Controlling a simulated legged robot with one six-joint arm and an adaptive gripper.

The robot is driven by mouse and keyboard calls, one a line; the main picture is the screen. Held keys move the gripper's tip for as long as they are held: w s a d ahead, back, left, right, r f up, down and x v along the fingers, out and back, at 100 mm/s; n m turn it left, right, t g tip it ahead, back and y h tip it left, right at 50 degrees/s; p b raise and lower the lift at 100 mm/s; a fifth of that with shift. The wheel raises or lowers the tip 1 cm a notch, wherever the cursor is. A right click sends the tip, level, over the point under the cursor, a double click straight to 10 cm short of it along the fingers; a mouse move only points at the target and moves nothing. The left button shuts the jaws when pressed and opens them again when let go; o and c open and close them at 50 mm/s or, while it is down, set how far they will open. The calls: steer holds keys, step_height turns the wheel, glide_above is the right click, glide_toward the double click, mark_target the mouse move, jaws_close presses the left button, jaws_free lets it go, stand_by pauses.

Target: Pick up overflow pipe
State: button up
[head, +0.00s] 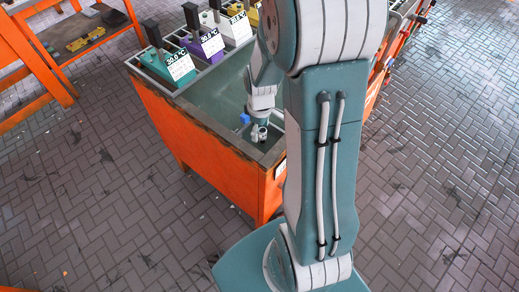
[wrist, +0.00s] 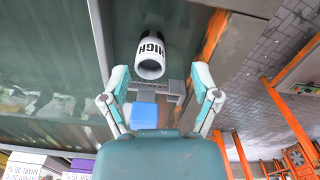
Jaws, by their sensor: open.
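The overflow pipe (wrist: 150,57) is a white hollow cylinder marked "HIGH", with a dark opening toward the camera. In the wrist view it stands in the corner of the tank, beyond and roughly between my fingertips. My gripper (wrist: 161,82) is open, its two fingers spread on either side with a gap, and nothing is held. A blue block (wrist: 145,116) shows between the fingers, nearer to the palm. In the head view my arm reaches down into the near corner of the tank, and the small parts there are hard to tell apart.
The orange tank (head: 200,147) has a dark rim close to the pipe. Green, purple and white temperature units (head: 206,45) line its far edge. An orange workbench (head: 90,42) stands at the left. The brick floor (head: 70,180) around the tank is mostly clear.

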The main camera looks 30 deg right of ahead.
glide_above(262, 149)
steer(key=w+d, duration=0.1)
step_height(262, 149, down, 4)
steer(key=shift+f, duration=0.2)
steer(key=shift+a, duration=0.2)
steer(key=shift+c, duration=0.6)
steer(key=shift+a, duration=0.1)
steer(key=c, duration=0.5)
jaws_close()
